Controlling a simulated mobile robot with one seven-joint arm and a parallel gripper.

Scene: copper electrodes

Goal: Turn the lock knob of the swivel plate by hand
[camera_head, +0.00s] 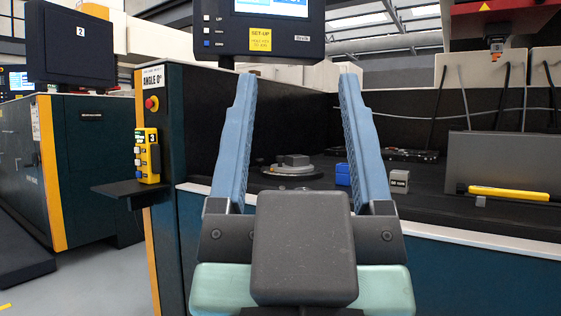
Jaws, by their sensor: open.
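My gripper (298,80) is in the foreground, with its two long blue fingers spread wide and pointing up in the picture. Nothing is between the fingers at close range. Beyond them, on the dark machine bed, is a round grey plate (291,171) that looks like the swivel plate, with a dark block (293,160) on top. It shows in the gap between the fingers, well apart from them. The lock knob is too small to make out for certain.
A blue block (343,173) and a grey block (399,181) stand right of the plate. A grey panel (505,160) with a yellow bar (508,193) is farther right. The bed's pale front edge (480,235) runs across. A control screen (272,28) hangs above.

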